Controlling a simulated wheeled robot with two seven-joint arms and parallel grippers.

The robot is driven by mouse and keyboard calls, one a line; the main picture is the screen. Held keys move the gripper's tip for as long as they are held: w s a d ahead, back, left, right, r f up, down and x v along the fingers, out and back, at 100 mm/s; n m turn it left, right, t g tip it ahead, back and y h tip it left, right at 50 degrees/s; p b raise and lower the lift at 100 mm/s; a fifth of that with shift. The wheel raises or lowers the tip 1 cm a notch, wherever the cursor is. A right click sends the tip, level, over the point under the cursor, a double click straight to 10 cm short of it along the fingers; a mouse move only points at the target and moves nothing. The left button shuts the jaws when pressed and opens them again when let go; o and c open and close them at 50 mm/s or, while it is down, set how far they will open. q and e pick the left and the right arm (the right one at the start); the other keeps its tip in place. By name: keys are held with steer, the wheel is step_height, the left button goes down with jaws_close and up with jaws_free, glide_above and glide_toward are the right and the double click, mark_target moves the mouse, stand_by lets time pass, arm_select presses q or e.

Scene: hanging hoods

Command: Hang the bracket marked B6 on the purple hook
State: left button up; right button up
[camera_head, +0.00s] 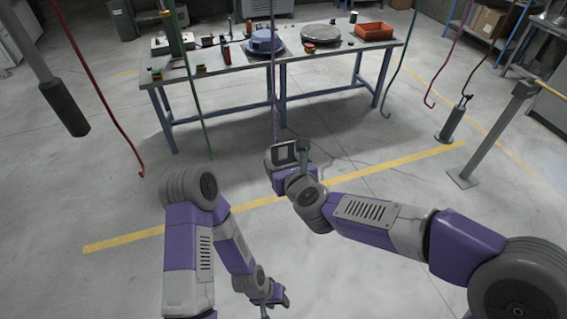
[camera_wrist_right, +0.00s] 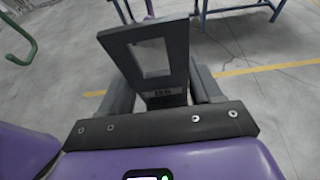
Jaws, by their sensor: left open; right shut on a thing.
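A dark grey bracket (camera_head: 285,152) with a rectangular window is held up in my right gripper (camera_head: 294,170). In the right wrist view the bracket (camera_wrist_right: 178,85) stands between the fingers, its window facing the camera. A small pale label sits below the window; its text is too small to read surely. A thin purple hook (camera_head: 273,85) hangs from above in the head view, behind and above the bracket; its lower end is close to the bracket's outline, and I cannot tell the depth gap. My left gripper (camera_head: 279,299) is low at the bottom, open and empty.
Other hanging hooks are red (camera_head: 110,110), green (camera_head: 193,90), teal (camera_head: 401,65) and magenta (camera_head: 445,62). A workbench (camera_head: 340,62) with several items stands behind. A grey post (camera_head: 495,135) stands at right. The floor between is clear.

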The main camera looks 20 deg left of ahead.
steer(key=shift+w+a+r, duration=0.1)
steer(key=shift+w+a, duration=0.05)
steer(key=shift+w, duration=0.05)
steer(key=shift+w+a, duration=0.55)
steer(key=shift+w, duration=0.25)
steer(key=shift+w+a+p, duration=0.3)
steer(key=shift+w+a, duration=0.1)
steer(key=shift+w, duration=0.2)
steer(key=shift+w+a+p, duration=0.25)
steer(key=shift+w+a, duration=0.15)
steer(key=shift+w, duration=0.2)
steer(key=shift+f+b, duration=1.4)
steer(key=shift+b, duration=0.25)
stand_by(0.4)
steer(key=o, duration=1.3)
steer(key=shift+o, duration=0.9)
